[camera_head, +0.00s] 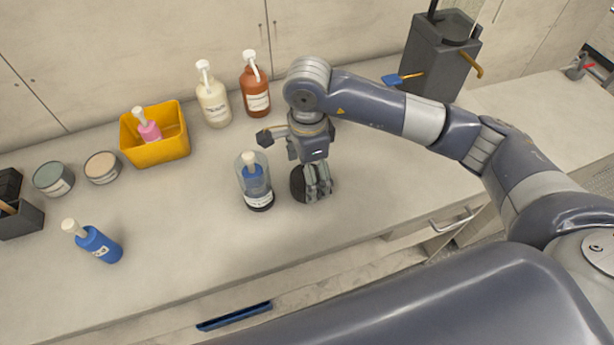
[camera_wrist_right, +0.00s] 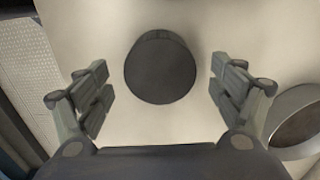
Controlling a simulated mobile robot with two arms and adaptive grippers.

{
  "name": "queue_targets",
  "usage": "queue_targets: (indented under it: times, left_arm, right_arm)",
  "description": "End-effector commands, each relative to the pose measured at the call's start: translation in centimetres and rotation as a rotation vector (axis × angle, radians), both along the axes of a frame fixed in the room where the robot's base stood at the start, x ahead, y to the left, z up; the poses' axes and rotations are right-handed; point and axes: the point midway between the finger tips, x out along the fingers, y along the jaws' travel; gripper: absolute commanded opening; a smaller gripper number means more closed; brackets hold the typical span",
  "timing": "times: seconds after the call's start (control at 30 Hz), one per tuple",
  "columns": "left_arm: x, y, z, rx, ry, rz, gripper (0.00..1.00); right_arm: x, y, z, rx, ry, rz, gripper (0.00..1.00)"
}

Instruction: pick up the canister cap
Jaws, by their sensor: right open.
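The canister cap (camera_head: 297,184) is a dark round disc lying on the pale counter. In the head view my right gripper (camera_head: 318,188) hangs over it and hides part of it. In the right wrist view the cap (camera_wrist_right: 160,72) lies between and slightly ahead of the open fingers of my right gripper (camera_wrist_right: 161,82), with a gap on both sides. The clear canister (camera_head: 242,176) stands just left of the cap and holds a blue pump bottle (camera_head: 257,182). A round rim at the right edge of the wrist view is probably this canister (camera_wrist_right: 278,118). My left gripper is not in view.
Cream (camera_head: 213,106) and red-brown (camera_head: 257,92) pump bottles stand behind. A yellow bin (camera_head: 160,158) holds a pink bottle (camera_head: 148,131). Two round tins, a blue bottle (camera_head: 102,247) and a dark caddy (camera_head: 22,221) are left. A grey box (camera_head: 437,66) stands back right. The front-centre counter is clear.

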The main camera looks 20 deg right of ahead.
Motion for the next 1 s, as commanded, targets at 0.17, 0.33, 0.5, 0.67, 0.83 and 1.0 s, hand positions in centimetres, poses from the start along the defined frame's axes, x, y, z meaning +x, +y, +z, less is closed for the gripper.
queue_targets:
  times: [0.17, 0.33, 0.5, 0.67, 0.83, 1.0]
  left_arm:
    - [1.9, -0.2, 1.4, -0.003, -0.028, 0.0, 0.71]
    - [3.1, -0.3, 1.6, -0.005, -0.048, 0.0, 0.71]
    - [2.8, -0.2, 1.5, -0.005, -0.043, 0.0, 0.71]
    - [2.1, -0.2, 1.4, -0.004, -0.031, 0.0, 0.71]
    - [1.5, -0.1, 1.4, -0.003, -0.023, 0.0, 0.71]
    - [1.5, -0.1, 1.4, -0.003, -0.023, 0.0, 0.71]
  right_arm:
    - [0.0, 0.3, -2.4, 0.0, 0.004, -0.001, 0.86]
    - [0.1, 0.3, -3.3, 0.0, 0.0, 0.001, 0.86]
    - [0.1, 0.3, -3.4, 0.0, 0.0, 0.001, 0.86]
    - [0.1, 0.3, -3.3, 0.001, 0.0, 0.001, 0.5]
    - [0.1, 0.3, -3.3, 0.001, 0.0, 0.001, 0.42]
    - [0.1, 0.3, -3.3, 0.001, 0.0, 0.001, 0.42]
